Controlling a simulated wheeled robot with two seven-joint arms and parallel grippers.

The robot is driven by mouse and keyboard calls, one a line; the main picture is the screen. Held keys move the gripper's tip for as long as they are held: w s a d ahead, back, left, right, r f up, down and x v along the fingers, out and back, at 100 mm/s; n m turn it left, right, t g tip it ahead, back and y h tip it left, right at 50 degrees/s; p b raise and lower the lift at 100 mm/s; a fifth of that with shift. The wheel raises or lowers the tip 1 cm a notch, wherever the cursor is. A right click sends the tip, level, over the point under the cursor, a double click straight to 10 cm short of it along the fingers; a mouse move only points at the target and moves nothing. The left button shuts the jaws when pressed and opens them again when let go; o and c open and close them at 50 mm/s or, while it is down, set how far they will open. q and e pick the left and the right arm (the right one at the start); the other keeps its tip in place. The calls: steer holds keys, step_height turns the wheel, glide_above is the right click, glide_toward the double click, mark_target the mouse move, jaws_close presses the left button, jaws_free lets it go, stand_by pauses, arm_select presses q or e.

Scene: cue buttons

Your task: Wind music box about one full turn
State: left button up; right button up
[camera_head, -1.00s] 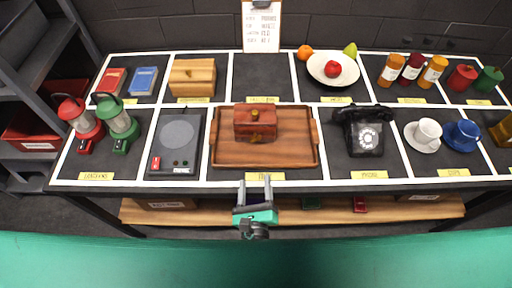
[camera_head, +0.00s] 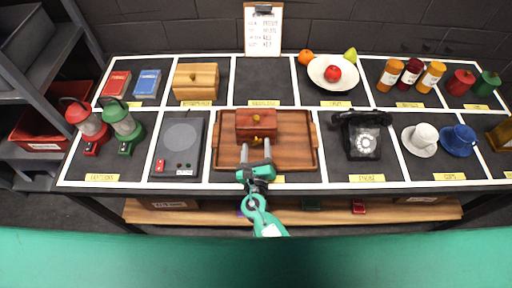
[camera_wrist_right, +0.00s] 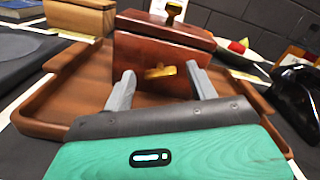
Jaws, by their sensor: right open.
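The music box (camera_head: 250,124) is a dark red wooden box on a brown tray (camera_head: 296,160) in the middle of the table. A gold knob stands on its lid, and a gold winding key (camera_wrist_right: 160,72) sticks out of its front face; the key also shows in the head view (camera_head: 257,141). My right gripper (camera_head: 256,150) is in front of the box, with its fingers pointing at the key. In the right wrist view its two fingers (camera_wrist_right: 160,88) are apart, one on each side of the key, with a gap to it. My left gripper is not in view.
A grey device with buttons (camera_head: 180,145) lies left of the tray. A black telephone (camera_head: 361,136) stands right of it. A wooden box (camera_head: 196,80) is behind on the left. The tray's raised rim surrounds the music box; the tray's right part is bare.

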steer(key=c, duration=1)
steer(key=m+b, duration=0.3)
steer(key=shift+f+m, duration=0.15)
steer(key=shift+m, duration=0.25)
steer(key=shift+m+b, duration=0.85)
steer(key=shift+m, duration=0.65)
steer(key=o, duration=1)
